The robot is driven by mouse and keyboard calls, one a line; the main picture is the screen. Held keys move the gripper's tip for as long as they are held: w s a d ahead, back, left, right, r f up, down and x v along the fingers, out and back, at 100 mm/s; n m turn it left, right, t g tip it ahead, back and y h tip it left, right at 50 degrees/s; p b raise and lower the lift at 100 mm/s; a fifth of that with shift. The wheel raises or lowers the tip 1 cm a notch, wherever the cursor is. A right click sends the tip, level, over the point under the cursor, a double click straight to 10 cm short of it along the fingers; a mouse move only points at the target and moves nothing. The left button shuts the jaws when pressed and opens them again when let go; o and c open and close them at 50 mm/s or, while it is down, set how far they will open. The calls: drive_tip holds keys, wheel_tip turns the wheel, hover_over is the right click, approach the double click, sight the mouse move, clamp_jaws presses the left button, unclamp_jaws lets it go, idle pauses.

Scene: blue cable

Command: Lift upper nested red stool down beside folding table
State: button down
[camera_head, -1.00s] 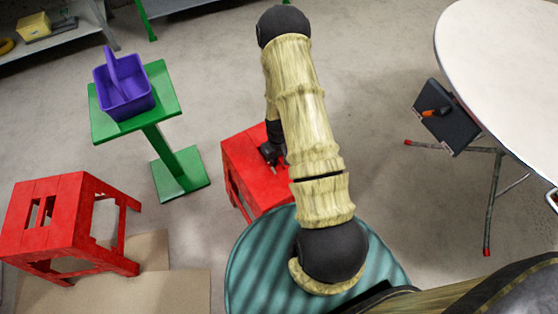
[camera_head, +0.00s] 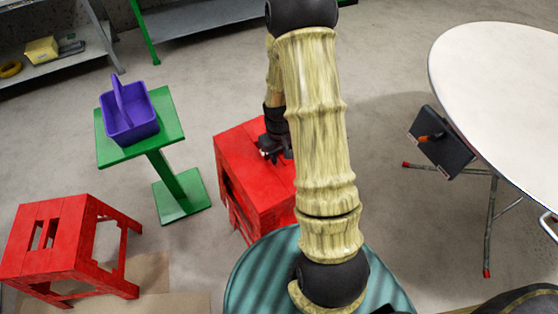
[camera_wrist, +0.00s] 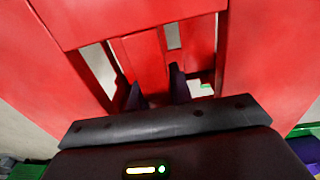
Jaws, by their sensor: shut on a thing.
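A red stool (camera_head: 240,165) stands in the middle of the head view, partly behind my arm. Its slotted seat (camera_wrist: 130,22) fills much of the wrist view. My gripper (camera_head: 268,152) reaches down onto this seat; in the wrist view its two dark fingers (camera_wrist: 157,90) are in the seat's slots, shut on the red seat wood. Whether a second stool is nested under it is hard to tell. The white round-topped folding table (camera_head: 500,100) stands at the right, its legs on the floor, with open floor between it and the stool.
A separate red stool (camera_head: 60,240) stands at the left by a cardboard sheet (camera_head: 150,275). A green stand (camera_head: 165,155) carries a purple caddy (camera_head: 130,125). A teal striped round top (camera_head: 260,275) lies close in front. A dark panel (camera_head: 440,145) hangs by the folding table.

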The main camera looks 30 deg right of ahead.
drive_tip(key=shift+r, duration=0.35)
idle(0.4)
wheel_tip(320, 180, up, 6)
drive_tip(key=p, duration=0.9)
drive_tip(key=shift+w, duration=0.1)
wheel_tip(320, 180, up, 14)
drive_tip(key=p, duration=1)
drive_tip(key=shift+r+p, duration=0.25)
drive_tip(key=shift+p, duration=0.1)
drive_tip(key=shift+f, duration=0.1)
idle(0.4)
